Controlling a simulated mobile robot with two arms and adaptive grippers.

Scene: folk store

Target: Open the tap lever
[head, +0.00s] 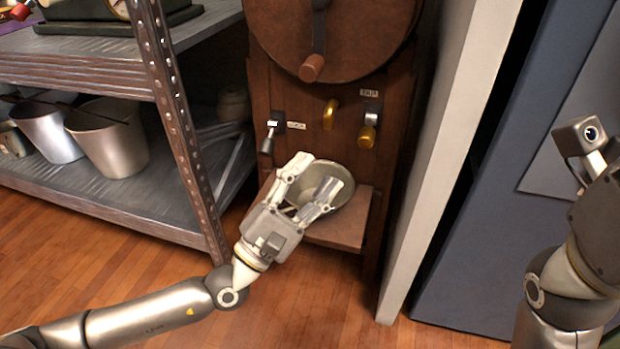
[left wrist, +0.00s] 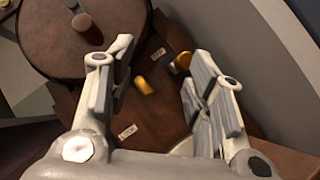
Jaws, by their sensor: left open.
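A dark wooden cabinet (head: 300,100) carries the controls. A brass spout (head: 330,113) is at its middle, also in the left wrist view (left wrist: 143,86). To its right a lever with a brass knob (head: 367,136) hangs down beneath a small label (head: 370,93); the brass knob also shows in the left wrist view (left wrist: 183,62). To the left is a dark-handled lever (head: 267,143) beside another label (head: 297,126). My left gripper (head: 318,182) is open and empty, below the controls, in front of a metal bowl (head: 335,190).
The bowl stands on a low wooden shelf (head: 340,233). A round wooden drum with a crank handle (head: 312,68) is above. A metal rack (head: 170,120) with buckets (head: 108,140) stands left; a pale post (head: 430,150) stands right. My right arm shows at the right edge.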

